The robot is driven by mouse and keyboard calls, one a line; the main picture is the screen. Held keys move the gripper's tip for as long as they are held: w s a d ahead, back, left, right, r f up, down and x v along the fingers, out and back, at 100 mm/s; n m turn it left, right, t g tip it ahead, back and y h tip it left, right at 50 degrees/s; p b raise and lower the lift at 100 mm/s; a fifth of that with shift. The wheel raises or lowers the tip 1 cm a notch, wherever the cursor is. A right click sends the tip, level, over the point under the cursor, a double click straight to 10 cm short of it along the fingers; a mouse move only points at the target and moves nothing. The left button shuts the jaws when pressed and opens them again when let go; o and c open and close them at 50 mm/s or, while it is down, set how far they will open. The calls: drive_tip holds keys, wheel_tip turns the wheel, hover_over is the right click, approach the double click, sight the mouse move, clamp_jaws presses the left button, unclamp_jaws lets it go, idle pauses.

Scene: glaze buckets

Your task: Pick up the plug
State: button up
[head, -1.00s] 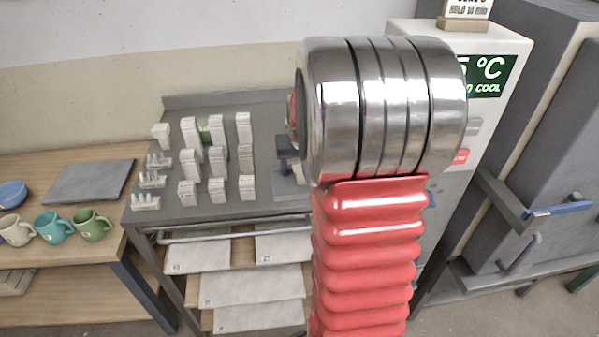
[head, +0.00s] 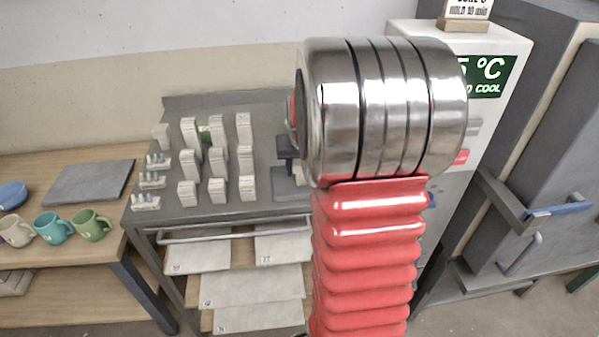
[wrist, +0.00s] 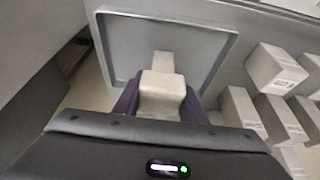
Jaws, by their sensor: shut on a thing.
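The plug (wrist: 162,92) is a pale off-white block with a narrower upper part, seen in the wrist view. My gripper (wrist: 160,103) is shut on it, with a dark purple finger at each side. The plug lies over a shallow grey tray (wrist: 222,60) with a raised rim. I cannot tell whether it still touches the tray. In the head view my gripper (head: 287,150) shows only as a small dark shape at the left of my arm, and my arm hides much of that area.
Several pale upright blocks (head: 217,160) stand in rows on the grey cart top (head: 170,105), left of the tray; some show in the wrist view (wrist: 275,70). Mugs (head: 92,224) stand on a wooden table at left. A white cabinet with a display (head: 490,75) is at right.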

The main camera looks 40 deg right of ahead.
drive_tip(key=shift+r, duration=0.1)
wheel_tip(320, 180, up, 10)
drive_tip(key=shift+f, duration=0.1)
idle(0.5)
drive_tip(key=shift+s, duration=0.1)
idle(0.4)
